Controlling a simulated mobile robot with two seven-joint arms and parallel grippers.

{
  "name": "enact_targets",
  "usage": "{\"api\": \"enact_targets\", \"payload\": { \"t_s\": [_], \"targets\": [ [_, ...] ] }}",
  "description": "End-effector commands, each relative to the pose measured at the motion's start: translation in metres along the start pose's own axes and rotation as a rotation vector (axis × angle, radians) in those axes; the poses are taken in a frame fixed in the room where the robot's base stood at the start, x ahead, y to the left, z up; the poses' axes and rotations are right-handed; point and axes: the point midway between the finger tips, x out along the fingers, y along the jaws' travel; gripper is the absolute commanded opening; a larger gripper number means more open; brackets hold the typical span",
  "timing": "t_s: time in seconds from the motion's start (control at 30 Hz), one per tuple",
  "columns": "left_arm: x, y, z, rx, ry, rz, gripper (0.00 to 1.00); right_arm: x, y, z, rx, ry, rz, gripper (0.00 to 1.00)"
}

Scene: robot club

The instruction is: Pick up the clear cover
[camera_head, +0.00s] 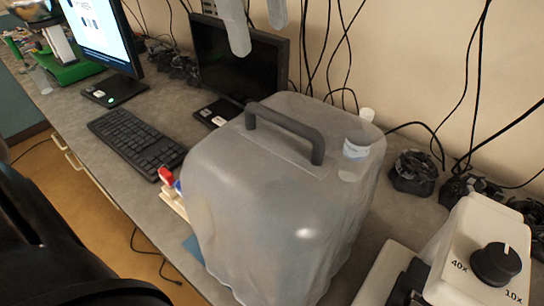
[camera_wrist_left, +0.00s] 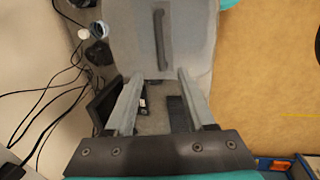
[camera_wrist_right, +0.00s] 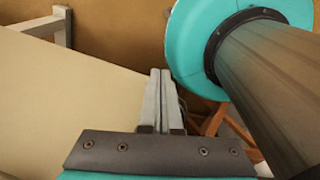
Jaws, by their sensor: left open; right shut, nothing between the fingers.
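The clear cover (camera_head: 260,215) is a large cloudy see-through hood with a dark handle (camera_head: 285,130) on top. It stands upright on the grey bench and blurs what is under it. In the left wrist view the cover (camera_wrist_left: 198,45) and its handle (camera_wrist_left: 163,40) lie beyond the fingertips. My left gripper (camera_head: 258,30) is open and empty at the top of the head view, its fingers pointing down, apart from the handle. It also shows in the left wrist view (camera_wrist_left: 159,76). My right gripper (camera_wrist_right: 160,72) is shut and empty, away from the cover.
A dark monitor (camera_head: 240,60) stands behind the cover, and a keyboard (camera_head: 135,143) lies left of it. A white device with a 40x/10x knob (camera_head: 498,263) stands close at right. Black cables (camera_head: 350,50) hang along the wall.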

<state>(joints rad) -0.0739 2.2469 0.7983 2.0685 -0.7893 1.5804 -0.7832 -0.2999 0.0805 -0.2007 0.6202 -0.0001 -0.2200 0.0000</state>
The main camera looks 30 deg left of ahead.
Motion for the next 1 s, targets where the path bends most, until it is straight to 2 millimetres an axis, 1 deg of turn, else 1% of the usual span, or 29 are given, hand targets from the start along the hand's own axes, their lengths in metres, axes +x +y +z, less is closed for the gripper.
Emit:
{"api": "enact_targets", "payload": {
  "t_s": [0.03, 0.1, 0.2, 0.3, 0.4, 0.57, 0.83, 0.9, 1.0],
  "targets": [
    [0.013, -0.002, 0.0, 0.0, -0.003, -0.006, 0.55, 0.004, 0.0, 0.0, 0.0, 0.0, 0.0, 0.0],
    [0.03, -0.002, 0.0, 0.0, -0.003, -0.007, 0.55, 0.007, 0.0, 0.001, 0.001, 0.0, 0.0, 0.0],
    [0.051, -0.002, 0.001, 0.0, -0.002, -0.006, 0.55, 0.011, 0.0, 0.001, 0.001, 0.0, 0.0, 0.0],
    [0.068, -0.001, 0.001, -0.002, -0.002, -0.005, 0.55, 0.013, 0.0, 0.001, 0.001, 0.0, 0.0, 0.0],
    [0.078, -0.001, 0.001, -0.003, -0.002, -0.003, 0.55, 0.014, 0.0, 0.001, 0.001, 0.0, 0.0, 0.0],
    [0.086, -0.001, 0.001, -0.004, -0.002, -0.003, 0.55, 0.015, 0.0, 0.001, 0.002, 0.0, 0.0, 0.0],
    [0.123, -0.003, 0.005, -0.004, -0.003, -0.006, 0.55, 0.019, 0.0, 0.002, 0.002, 0.0, 0.0, 0.0],
    [0.13, -0.002, 0.005, -0.004, -0.002, -0.005, 0.55, 0.02, 0.0, 0.002, 0.002, 0.0, 0.0, 0.0],
    [0.134, -0.002, 0.005, -0.004, -0.003, -0.002, 0.55, 0.021, -0.001, 0.002, 0.002, 0.0, 0.0, 0.0]
  ]
}}
